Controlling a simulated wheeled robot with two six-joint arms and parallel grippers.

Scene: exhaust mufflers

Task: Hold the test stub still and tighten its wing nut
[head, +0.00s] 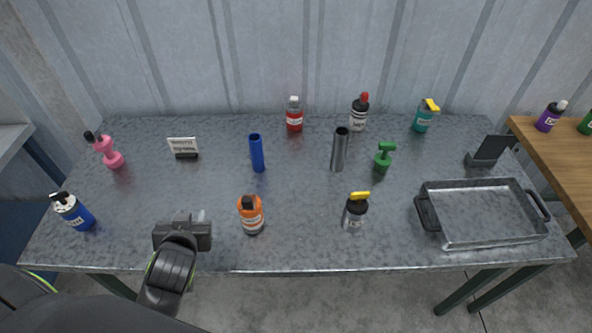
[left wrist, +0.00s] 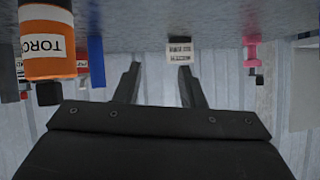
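No wing nut shows clearly, and I cannot tell for sure which thing is the test stub. Upright candidates in the head view are a grey metal tube (head: 339,152), a blue cylinder (head: 257,154) and a small green piece with a crosswise top (head: 383,159). The blue cylinder also shows in the left wrist view (left wrist: 96,62). My left gripper (head: 184,222) is over the table's front left part, apart from these. Its two fingers (left wrist: 159,75) stand apart with nothing between them in the left wrist view. My right gripper is not in view.
An orange bottle (head: 251,216) stands close right of my left gripper. A blue bottle (head: 76,214), a small sign (head: 184,147) and a pink bottle (head: 108,152) are to the left. A yellow-topped bottle (head: 355,214) and metal tray (head: 487,241) are to the right. The table's middle is fairly clear.

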